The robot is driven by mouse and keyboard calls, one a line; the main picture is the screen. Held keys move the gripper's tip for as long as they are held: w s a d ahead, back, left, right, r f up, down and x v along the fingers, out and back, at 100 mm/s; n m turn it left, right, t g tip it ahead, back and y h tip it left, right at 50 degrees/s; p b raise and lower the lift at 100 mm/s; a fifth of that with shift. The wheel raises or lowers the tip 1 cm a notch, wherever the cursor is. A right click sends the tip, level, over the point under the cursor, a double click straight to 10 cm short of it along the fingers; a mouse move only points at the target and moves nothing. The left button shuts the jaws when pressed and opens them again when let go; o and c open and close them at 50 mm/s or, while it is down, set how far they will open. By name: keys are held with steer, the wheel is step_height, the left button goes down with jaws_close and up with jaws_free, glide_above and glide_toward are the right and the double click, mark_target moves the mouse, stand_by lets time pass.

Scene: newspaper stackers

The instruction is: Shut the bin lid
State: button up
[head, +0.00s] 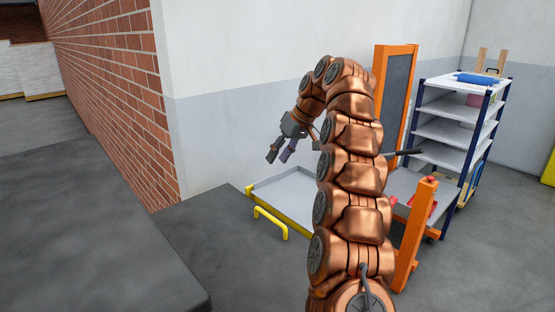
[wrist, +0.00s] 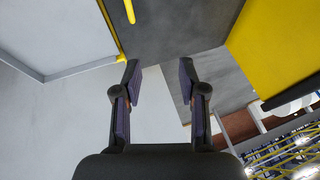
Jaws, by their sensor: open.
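A light grey tray-like panel with a yellow rim (head: 263,200) lies low against the wall in the head view. I take it for part of the bin; which part is the lid I cannot tell. A yellow bar handle (head: 270,222) sits beside the rim's near edge. My gripper (head: 279,155) is above and to the left of the panel, open and empty, apart from the handle. In the wrist view my gripper (wrist: 160,70) has its fingers spread. The handle (wrist: 129,10) shows at the top edge. My arm hides the panel's right part.
A brick wall (head: 105,75) runs along the left and meets a grey-white wall. An orange-framed board (head: 397,95) and an orange post (head: 412,235) stand right of my arm. A shelf rack (head: 450,132) is behind them. Grey floor (head: 475,270) is clear at front right.

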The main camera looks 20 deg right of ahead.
steer(key=shift+s+d+r, duration=0.15)
steer(key=shift+d+r, duration=0.15)
steer(key=shift+r, duration=0.15)
steer(key=shift+s+r, duration=0.1)
steer(key=shift+r, duration=0.05)
stand_by(0.7)
steer(key=s+a+f+m+g, duration=0.1)
steer(key=s+a, duration=0.3)
steer(key=s, duration=0.3)
steer(key=s+a+f+g+h, duration=0.1)
steer(key=s+a+f, duration=0.1)
steer(key=s+a, duration=0.35)
steer(key=s+a+f+m+g, duration=0.1)
steer(key=s+a, duration=0.2)
steer(key=s, duration=0.6)
steer(key=s+f+h, duration=0.1)
steer(key=s+f, duration=0.3)
steer(key=s, duration=0.5)
steer(key=s+f+m+g+h, duration=0.1)
steer(key=s+f, duration=0.3)
steer(key=s, duration=0.5)
steer(key=s+d+f+g+h, duration=0.1)
steer(key=s+f, duration=0.4)
steer(key=s, duration=0.4)
steer(key=shift+h, duration=0.3)
